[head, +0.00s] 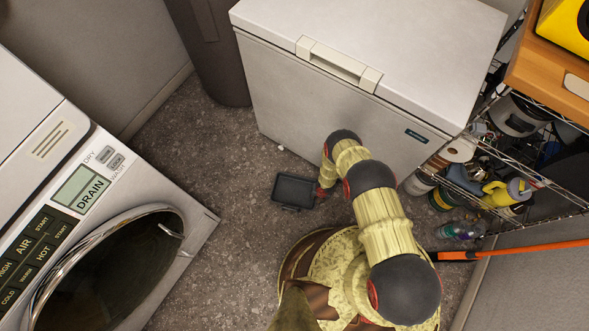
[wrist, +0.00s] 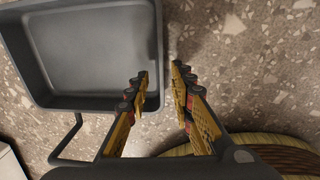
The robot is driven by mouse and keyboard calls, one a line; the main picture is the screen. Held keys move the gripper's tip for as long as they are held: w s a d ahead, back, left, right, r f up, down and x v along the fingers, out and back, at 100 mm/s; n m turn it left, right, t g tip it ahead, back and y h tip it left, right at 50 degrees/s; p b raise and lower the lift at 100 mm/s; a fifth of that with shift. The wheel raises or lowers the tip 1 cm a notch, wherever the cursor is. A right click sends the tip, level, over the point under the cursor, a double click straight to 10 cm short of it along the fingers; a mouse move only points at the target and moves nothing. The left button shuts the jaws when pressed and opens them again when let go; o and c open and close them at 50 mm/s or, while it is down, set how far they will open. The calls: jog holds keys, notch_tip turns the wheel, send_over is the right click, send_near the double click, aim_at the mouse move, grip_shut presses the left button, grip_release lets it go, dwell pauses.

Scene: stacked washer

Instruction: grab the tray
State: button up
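The tray (head: 294,191) is a dark grey, shallow rectangular one near the floor in front of the white chest freezer. In the wrist view the tray (wrist: 90,50) fills the upper left, with a thin bar-like loop at its lower left corner. My gripper (head: 324,188) is at the tray's right side in the head view. In the wrist view my gripper (wrist: 160,70) has its fingers apart. The left fingertip overlaps the tray's inside and the right fingertip is over the floor, with the tray's right wall between them. I cannot tell whether either finger touches the wall.
The chest freezer (head: 365,75) stands behind the tray. A front-loading washer (head: 110,230) stands at the left and a dark bin (head: 212,50) at the back. A wire shelf with bottles (head: 500,190) is at the right. Speckled floor (head: 225,160) is clear left of the tray.

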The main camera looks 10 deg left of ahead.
notch_tip(320, 180, down, 4)
jog(key=b, duration=0.2)
jog(key=shift+s+a+f+b, duration=0.1)
jog(key=shift+a+b, duration=0.05)
jog(key=shift+b, duration=0.15)
grip_shut()
dwell(1.1)
